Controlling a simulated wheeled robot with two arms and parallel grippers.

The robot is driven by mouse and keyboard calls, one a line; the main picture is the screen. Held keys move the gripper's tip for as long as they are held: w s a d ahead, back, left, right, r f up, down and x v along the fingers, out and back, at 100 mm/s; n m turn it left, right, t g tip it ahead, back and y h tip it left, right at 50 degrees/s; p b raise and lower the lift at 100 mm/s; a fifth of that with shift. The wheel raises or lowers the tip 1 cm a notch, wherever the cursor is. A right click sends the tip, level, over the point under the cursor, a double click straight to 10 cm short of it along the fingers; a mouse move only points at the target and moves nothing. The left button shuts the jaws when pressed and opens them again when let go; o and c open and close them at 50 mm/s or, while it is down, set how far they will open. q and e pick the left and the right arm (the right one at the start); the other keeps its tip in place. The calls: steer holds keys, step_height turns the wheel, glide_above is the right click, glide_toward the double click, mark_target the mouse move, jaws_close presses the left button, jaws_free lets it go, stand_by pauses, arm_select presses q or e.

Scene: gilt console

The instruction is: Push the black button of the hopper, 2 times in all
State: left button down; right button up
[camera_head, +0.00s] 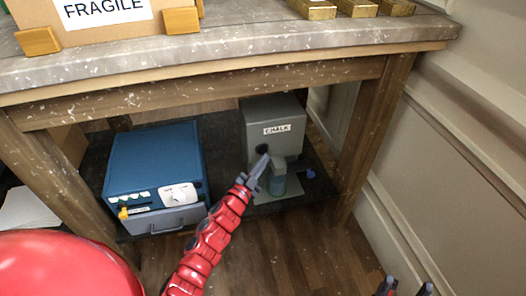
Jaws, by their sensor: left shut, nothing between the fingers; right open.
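The hopper (272,112) is a grey box with a white CHALK label, standing on the low shelf under the table. Its round black button (262,149) is on the front face, below the label. My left gripper (263,160) is shut and empty, its tip pointing up at the hopper just below the button. I cannot tell whether the tip touches the button. Part of the hopper's spout is behind the gripper. My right gripper (405,287) is open at the bottom right edge, far from the hopper, with only its fingertips showing.
A blue box with a dial and drawer (152,165) stands left of the hopper. The table top (240,50) overhangs the shelf, with wooden legs at both sides. A FRAGILE carton (90,32) and several gold bars are on top. The floor in front is clear.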

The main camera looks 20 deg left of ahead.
stand_by(0.4)
arm_select(q)
steer(key=shift+w+a, duration=0.25)
steer(key=shift+w, duration=0.1)
steer(key=shift+w+a+p, duration=0.2)
steer(key=shift+w+p, duration=0.1)
stand_by(0.6)
steer(key=shift+s, duration=0.1)
steer(key=shift+s+d+r, duration=0.1)
steer(key=shift+s+d, duration=0.35)
steer(key=shift+s, duration=0.1)
stand_by(0.4)
